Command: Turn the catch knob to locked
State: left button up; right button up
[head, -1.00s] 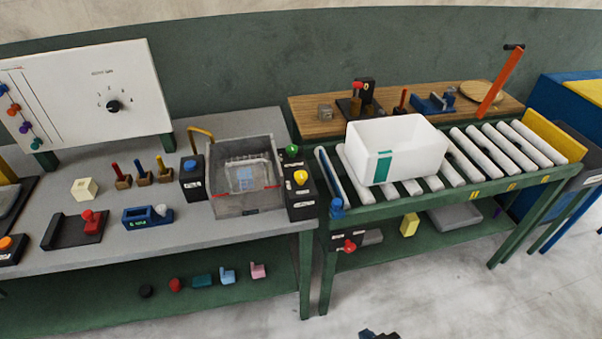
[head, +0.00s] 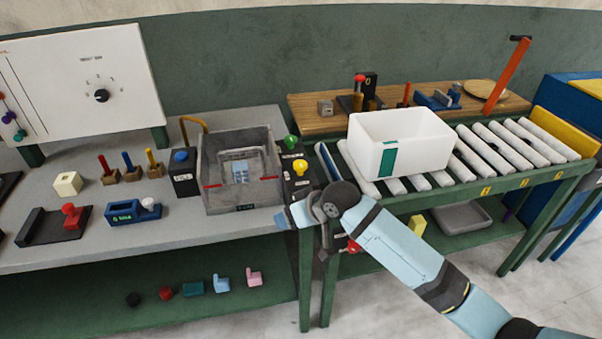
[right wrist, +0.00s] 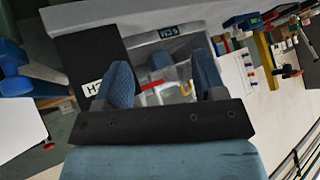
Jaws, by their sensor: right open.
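I cannot tell for sure which knob is the catch knob. A red knob (head: 352,246) shows on the front of the roller stand, partly hidden behind my right arm. A black dial knob (head: 101,96) is on the white panel at the left. My right gripper (head: 284,218) is in front of the clear-walled grey bin (head: 242,208), its fingers largely hidden by my wrist in the head view. In the right wrist view my right gripper (right wrist: 165,82) is open, with nothing held between its blue fingers. The bin's labelled wall (right wrist: 185,30) lies beyond them. My left gripper is not in view.
A black box with a yellow knob (head: 300,167) stands right of the bin, close to my right wrist. A white tote (head: 402,140) rests on the rollers (head: 480,152). Small blocks and pegs stand on the grey bench (head: 90,235). Loose parts lie on the green lower shelf (head: 180,310).

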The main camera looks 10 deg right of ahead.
aim_at(300, 163)
jog(key=w+d+r+g+h+b, duration=0.1)
jog(key=w+d+r+h+b, duration=0.2)
jog(key=r, duration=0.6)
jog(key=w+d+r+g+h+b, duration=0.1)
jog(key=w+d+r+h+b, duration=0.1)
jog(key=w+d+r+b, duration=0.5)
jog(key=w+a+f, duration=0.1)
jog(key=a+f, duration=0.1)
jog(key=f, duration=0.1)
jog(key=w+a+f+p, duration=0.1)
jog(key=f, duration=0.3)
jog(key=w+a+f+p, duration=0.1)
jog(key=a+f, duration=0.1)
jog(key=f, duration=0.2)
jog(key=shift+w+a, duration=0.15)
jog(key=shift+a, duration=0.2)
jog(key=c, duration=0.9)
jog(key=shift+r, duration=0.1)
